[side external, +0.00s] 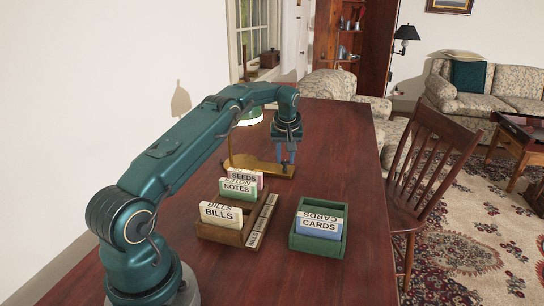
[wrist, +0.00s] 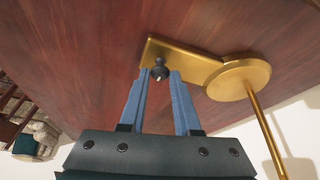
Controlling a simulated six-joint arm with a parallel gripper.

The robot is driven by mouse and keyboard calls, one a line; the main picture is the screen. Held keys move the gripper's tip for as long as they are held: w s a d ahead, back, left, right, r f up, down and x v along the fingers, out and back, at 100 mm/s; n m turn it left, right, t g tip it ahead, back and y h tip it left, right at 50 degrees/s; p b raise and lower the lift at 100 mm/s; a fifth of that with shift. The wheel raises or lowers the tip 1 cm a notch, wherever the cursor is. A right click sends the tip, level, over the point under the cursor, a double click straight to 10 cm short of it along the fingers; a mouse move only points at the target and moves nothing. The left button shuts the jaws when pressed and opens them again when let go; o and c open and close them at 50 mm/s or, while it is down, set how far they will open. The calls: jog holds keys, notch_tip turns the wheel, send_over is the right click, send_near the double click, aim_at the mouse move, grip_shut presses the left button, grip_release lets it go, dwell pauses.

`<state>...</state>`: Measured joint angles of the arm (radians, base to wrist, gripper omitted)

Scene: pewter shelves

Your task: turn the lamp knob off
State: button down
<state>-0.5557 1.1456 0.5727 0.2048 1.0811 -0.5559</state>
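The lamp has a flat brass base (side external: 248,164) on the desk, with a thin brass stem and a green shade (side external: 250,116) partly behind my arm. In the wrist view the brass base (wrist: 198,66) carries a small dark knob (wrist: 160,70) with a pale mark. My gripper (wrist: 160,73) is open, one blue finger on each side of the knob, with a gap visible to both sides. In the side view my gripper (side external: 286,160) points down over the right end of the base and hides the knob.
A wooden sorter (side external: 222,232) with BILLS, NOTES and SEEDS cards stands in front of the lamp. A green box (side external: 305,245) of CARDS is to its right. A wooden chair (side external: 440,170) stands beyond the desk's right edge. The desk's right side is clear.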

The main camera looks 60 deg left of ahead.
jog(key=shift+w+n, duration=0.15)
jog(key=shift+n, duration=0.35)
jog(key=shift+n+g, duration=0.3)
jog(key=c, duration=0.6)
grip_release()
jog(key=shift+v, duration=2.6)
